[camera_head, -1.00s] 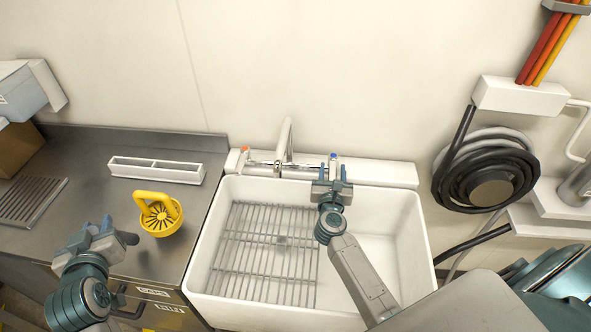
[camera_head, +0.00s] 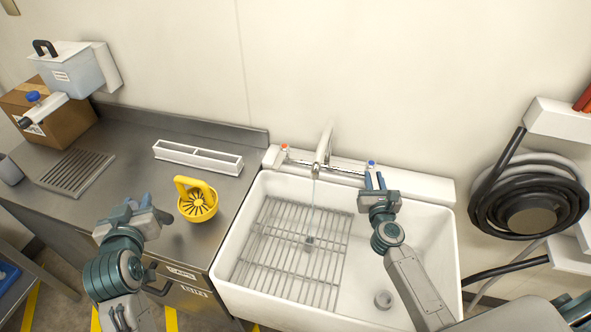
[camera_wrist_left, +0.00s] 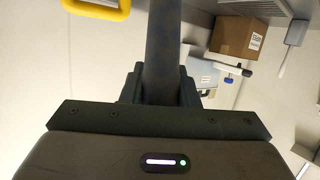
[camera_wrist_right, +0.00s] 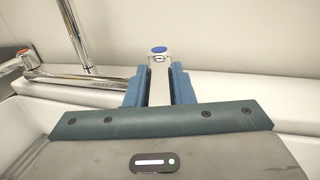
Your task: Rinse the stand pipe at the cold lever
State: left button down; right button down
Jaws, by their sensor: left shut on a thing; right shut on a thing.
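My right gripper (camera_head: 374,184) is shut on the blue-capped cold lever (camera_wrist_right: 158,62) at the right end of the chrome tap (camera_head: 322,150). The blue cap (camera_head: 371,163) also shows in the head view. A thin stream of water (camera_head: 311,212) falls from the spout onto the rack side of the sink (camera_head: 440,222). My left gripper (camera_head: 139,212) is shut over the counter's front part, left of the sink. In the left wrist view it grips a dark grey tube, the stand pipe (camera_wrist_left: 161,50). The pipe is hard to make out in the head view and is away from the water.
A wire rack (camera_head: 285,260) lies in the sink's left side. A small grey round piece (camera_head: 383,299) is on the sink floor at right. A yellow handled strainer (camera_head: 198,203) stands on the counter between my left gripper and the sink. A white divided tray (camera_head: 198,157) sits behind.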

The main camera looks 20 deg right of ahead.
jog(key=c, duration=1.2)
grip_release()
jog(key=shift+c, duration=0.2)
pick_arm(q)
notch_tip(320, 180, down, 2)
jog(key=shift+f+b, duration=0.1)
jog(key=shift+b, duration=1.05)
jog(key=shift+f, duration=0.1)
pick_arm(e)
jog(key=v, duration=1.2)
